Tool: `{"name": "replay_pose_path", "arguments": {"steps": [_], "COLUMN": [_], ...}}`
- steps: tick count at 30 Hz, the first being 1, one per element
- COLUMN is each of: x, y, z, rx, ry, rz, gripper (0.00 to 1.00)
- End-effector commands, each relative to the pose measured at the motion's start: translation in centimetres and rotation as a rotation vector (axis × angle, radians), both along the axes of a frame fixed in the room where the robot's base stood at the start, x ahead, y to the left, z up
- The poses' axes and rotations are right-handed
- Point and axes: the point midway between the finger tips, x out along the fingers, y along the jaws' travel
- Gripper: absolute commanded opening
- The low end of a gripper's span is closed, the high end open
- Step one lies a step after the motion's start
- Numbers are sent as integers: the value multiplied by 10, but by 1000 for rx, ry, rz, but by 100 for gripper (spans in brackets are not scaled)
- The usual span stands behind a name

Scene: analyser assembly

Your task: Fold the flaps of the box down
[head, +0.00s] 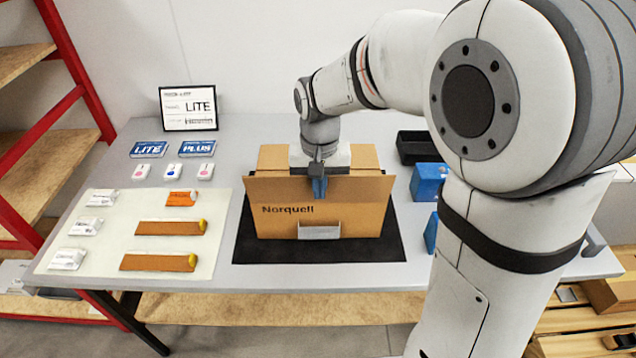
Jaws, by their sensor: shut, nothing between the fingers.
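A brown cardboard box (283,226) marked "Norquell" stands on a black mat (257,249) in the middle of the grey table. A flap (275,156) stands up at its back. The front panel's top edge is wide, and I cannot tell where the front flap begins. A light grey piece shows low on the front. My wrist hides the middle of the box top, so the side flaps and the inside do not show.
On the left a pale mat (113,240) carries small white packs, an orange pack and two brown pieces. Blue cards and a sign (188,108) stand behind. A black tray (415,146) and blue blocks (428,182) are right of the box. A red-framed shelf (85,85) stands left.

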Motion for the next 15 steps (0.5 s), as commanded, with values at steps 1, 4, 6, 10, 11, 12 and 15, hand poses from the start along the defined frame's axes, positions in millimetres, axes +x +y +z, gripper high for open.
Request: {"name": "replay_pose_path", "arguments": {"steps": [1,4,6,10,11,12,15], "x": [6,13,15,19,20,23,33], "y": [0,0,-1,-1,-1,-1,-2], "z": [5,6,6,7,7,7,8], "rx": [0,0,0,0,0,0,0], "ry": [1,1,1,0,0,1,1], "rz": [-1,-1,-1,-1,-1,-1,-1], "gripper": [0,0,0,0,0,0,0]}}
